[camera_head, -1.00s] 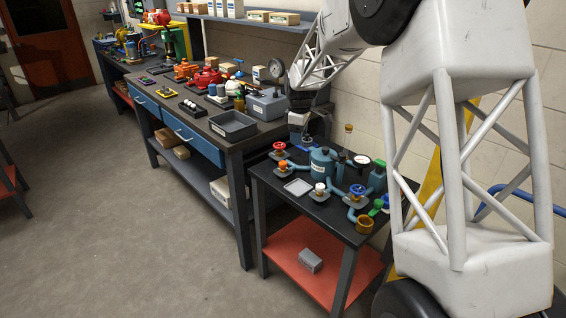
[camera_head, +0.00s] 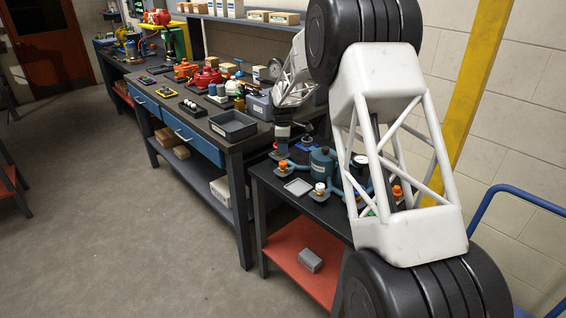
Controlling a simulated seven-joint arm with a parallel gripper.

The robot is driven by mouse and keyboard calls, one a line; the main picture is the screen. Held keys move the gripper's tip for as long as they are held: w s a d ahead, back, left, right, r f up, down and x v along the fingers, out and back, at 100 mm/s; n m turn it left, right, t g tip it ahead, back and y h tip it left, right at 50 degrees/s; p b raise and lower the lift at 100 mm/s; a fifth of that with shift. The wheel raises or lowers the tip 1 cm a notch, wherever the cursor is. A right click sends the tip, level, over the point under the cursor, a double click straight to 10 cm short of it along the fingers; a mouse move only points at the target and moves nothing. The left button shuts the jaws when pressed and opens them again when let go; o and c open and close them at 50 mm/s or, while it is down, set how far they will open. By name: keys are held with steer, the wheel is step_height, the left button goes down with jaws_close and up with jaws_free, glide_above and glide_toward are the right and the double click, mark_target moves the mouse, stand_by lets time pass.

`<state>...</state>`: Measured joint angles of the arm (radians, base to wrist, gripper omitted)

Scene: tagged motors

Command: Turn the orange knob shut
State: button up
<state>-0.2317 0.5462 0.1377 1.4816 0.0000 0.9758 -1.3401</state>
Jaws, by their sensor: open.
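The orange knob (camera_head: 283,164) sits on a small valve at the left end of the dark small table (camera_head: 262,174). My gripper (camera_head: 282,146) is open, just behind and above the orange knob in the picture. It looks apart from the knob, but its fingertips are small and dark, so the exact gap is hard to judge. The gripper covers the spot of the red knob beside it. A second orange part (camera_head: 397,191) shows through my arm's lattice; I cannot tell what it is.
A blue tank (camera_head: 322,162), a white knob (camera_head: 320,187) and a pale square tray (camera_head: 298,187) stand near the orange knob. My arm hides the table's right part. A long workbench (camera_head: 236,147) with a grey bin (camera_head: 233,127) adjoins on the left.

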mark_target(283, 163)
steer(key=shift+f, duration=0.1)
steer(key=shift+f, duration=3.8)
steer(key=c, duration=0.9)
